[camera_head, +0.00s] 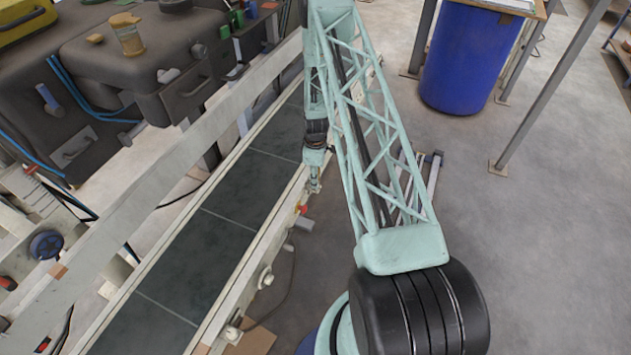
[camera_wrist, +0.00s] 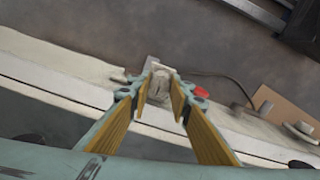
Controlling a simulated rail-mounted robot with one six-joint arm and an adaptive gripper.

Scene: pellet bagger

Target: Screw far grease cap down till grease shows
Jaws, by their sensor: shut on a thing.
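My gripper (camera_head: 314,184) is at the right-hand side rail of the conveyor in the head view, well up the rail. In the wrist view, my gripper (camera_wrist: 164,84) has its two yellow-padded fingers closed at the tips around a small pale grey metal cap (camera_wrist: 158,88), which I take to be the far grease cap. The fingers hide its sides, and no grease can be made out at this size. In the head view the cap is too small and covered to tell apart from the fingertips.
A red knob (camera_wrist: 201,92) sits close beside the fingers, also in the head view (camera_head: 303,209). Round grey fittings (camera_head: 266,278) stick out from the rail nearer the camera. The dark conveyor belt (camera_head: 205,255) is bare. A blue barrel (camera_head: 468,60) stands on the floor at right.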

